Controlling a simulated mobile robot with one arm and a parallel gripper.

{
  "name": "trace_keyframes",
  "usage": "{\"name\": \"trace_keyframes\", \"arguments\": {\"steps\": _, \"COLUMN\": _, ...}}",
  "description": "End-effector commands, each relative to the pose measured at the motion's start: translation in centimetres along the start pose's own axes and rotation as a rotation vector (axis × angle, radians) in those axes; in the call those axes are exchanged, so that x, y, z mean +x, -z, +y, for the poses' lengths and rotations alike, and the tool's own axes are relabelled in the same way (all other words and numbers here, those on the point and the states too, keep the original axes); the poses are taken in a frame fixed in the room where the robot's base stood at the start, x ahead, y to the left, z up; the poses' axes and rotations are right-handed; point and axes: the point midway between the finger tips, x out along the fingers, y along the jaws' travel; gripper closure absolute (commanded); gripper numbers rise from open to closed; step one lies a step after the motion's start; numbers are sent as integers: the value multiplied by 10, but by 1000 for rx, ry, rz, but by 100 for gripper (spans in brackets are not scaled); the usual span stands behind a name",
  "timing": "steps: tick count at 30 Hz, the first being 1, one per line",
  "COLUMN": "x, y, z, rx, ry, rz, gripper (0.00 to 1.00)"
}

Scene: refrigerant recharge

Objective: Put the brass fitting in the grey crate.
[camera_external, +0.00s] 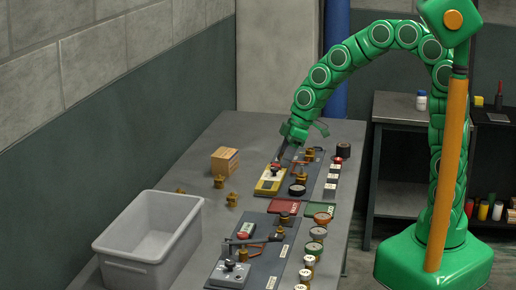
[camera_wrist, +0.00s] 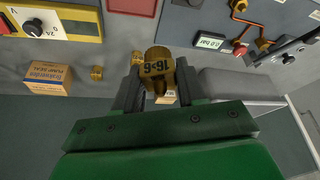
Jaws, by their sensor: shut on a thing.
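My gripper (camera_wrist: 158,88) is shut on a brass fitting (camera_wrist: 158,62) with dark markings, which sits between the two dark fingers in the wrist view. In the outside view my gripper (camera_external: 289,150) is at the far part of the bench, over the dark panel near the yellow meter (camera_external: 271,181); the held fitting cannot be made out there. The open grey crate (camera_external: 117,255) stands at the near left of the bench, well apart from my gripper. Its inside looks empty where visible. A grey shape at the right of the wrist view seems to be the crate.
Loose brass pieces (camera_external: 219,181) (camera_external: 232,199) lie on the bench between the cardboard box (camera_external: 225,160) and the crate. Panels with gauges, valves and red and green cards (camera_external: 285,206) line the right side. A wall bounds the left.

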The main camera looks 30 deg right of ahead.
Motion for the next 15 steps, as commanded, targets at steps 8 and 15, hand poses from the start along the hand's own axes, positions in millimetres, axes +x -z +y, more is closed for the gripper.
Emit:
{"name": "trace_keyframes", "arguments": {"steps": 8, "x": -11, "y": 18, "z": 5, "rx": -9, "ry": 4, "rz": -2, "gripper": 100}}
{"name": "trace_keyframes", "arguments": {"steps": 15, "x": -5, "y": 42, "z": 11, "rx": -29, "ry": 10, "rz": -4, "gripper": 100}}
